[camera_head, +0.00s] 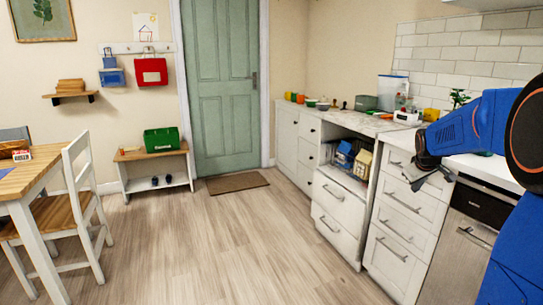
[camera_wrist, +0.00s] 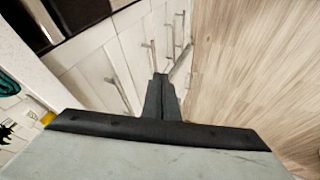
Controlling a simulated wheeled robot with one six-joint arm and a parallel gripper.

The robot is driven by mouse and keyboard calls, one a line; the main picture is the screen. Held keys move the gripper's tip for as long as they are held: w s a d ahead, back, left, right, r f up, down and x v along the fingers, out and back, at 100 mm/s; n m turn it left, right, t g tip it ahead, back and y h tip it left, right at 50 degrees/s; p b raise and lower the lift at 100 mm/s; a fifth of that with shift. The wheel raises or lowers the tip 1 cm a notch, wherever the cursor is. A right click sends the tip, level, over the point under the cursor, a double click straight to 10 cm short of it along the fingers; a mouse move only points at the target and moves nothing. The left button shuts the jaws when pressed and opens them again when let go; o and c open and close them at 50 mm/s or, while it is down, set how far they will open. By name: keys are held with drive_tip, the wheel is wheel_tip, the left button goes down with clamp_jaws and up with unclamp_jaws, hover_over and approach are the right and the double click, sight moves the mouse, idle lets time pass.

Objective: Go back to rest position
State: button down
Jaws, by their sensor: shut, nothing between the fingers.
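My gripper (camera_head: 416,184) is at the right of the head view, at the end of my blue arm, in front of the white drawer cabinet (camera_head: 400,223). In the wrist view my gripper (camera_wrist: 161,78) points down past the drawer fronts toward the floor. Its fingers are together with nothing between them. No held object shows in either view.
White kitchen counters (camera_head: 343,122) run along the right, with small items on top and an open shelf (camera_head: 342,176) holding small house-shaped things. A wooden table (camera_head: 20,180) and white chair (camera_head: 85,200) stand at left. The wooden floor (camera_head: 220,240) between is clear.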

drive_tip(key=s+a+r+m+y, duration=0.1)
drive_tip(key=s+a+r+y, duration=0.1)
drive_tip(key=s+a, duration=1.75)
drive_tip(key=s+a+f, duration=0.2)
drive_tip(key=s, duration=0.5)
drive_tip(key=s+a+f+m+g+y, duration=0.1)
drive_tip(key=s+a+f, duration=0.1)
drive_tip(key=s, duration=0.5)
drive_tip(key=s+a+f, duration=0.3)
drive_tip(key=s, duration=0.4)
drive_tip(key=shift+s+a+y, duration=0.3)
drive_tip(key=shift+s, duration=0.05)
drive_tip(key=shift+f, duration=0.1)
